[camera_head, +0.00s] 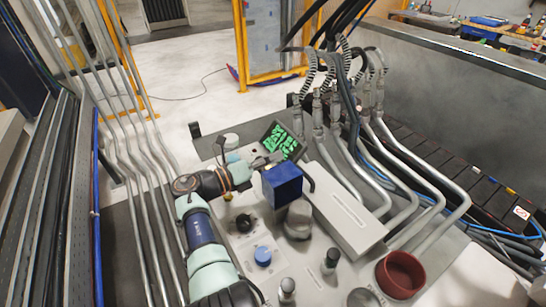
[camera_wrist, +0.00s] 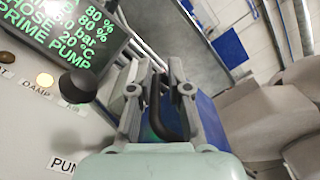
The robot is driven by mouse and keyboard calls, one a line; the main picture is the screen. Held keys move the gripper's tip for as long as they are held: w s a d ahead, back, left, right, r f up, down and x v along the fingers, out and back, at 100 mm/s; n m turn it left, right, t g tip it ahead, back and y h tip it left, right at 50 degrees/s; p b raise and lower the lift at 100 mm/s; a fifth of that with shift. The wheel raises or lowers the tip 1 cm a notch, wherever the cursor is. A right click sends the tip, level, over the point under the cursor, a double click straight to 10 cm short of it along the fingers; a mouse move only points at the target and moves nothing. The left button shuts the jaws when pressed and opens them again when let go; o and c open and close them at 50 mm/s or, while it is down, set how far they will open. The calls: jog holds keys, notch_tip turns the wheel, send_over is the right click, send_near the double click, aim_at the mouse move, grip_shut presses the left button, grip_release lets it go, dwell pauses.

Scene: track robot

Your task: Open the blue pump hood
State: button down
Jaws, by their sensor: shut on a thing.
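The blue pump hood (camera_head: 282,184) is a dark blue box standing on the grey machine top, right of my arm. Part of its blue surface shows in the wrist view (camera_wrist: 212,125), beside and behind the right finger. My gripper (camera_head: 264,160) is at the hood's far left edge in the head view. In the wrist view, my gripper (camera_wrist: 156,78) has its two fingers on either side of a black curved handle (camera_wrist: 155,108) and is shut on it. The fingers hide part of the handle. How far the hood is tilted is unclear.
A screen with green text (camera_head: 283,140) stands just beyond my gripper. A black knob (camera_head: 244,222), a blue knob (camera_head: 262,255) and a red bowl (camera_head: 400,274) are on the machine top. Grey pipes (camera_head: 385,180) crowd the right side.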

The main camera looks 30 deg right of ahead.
jog(key=shift+s+d+f, duration=0.1)
jog(key=shift+s+f, duration=0.05)
jog(key=shift+f, duration=0.1)
jog(key=c, duration=1.5)
grip_release()
jog(key=shift+o, duration=1.3)
jog(key=shift+s, duration=0.2)
jog(key=shift+a, duration=0.3)
jog(key=a, duration=0.7)
jog(key=shift+s, duration=0.15)
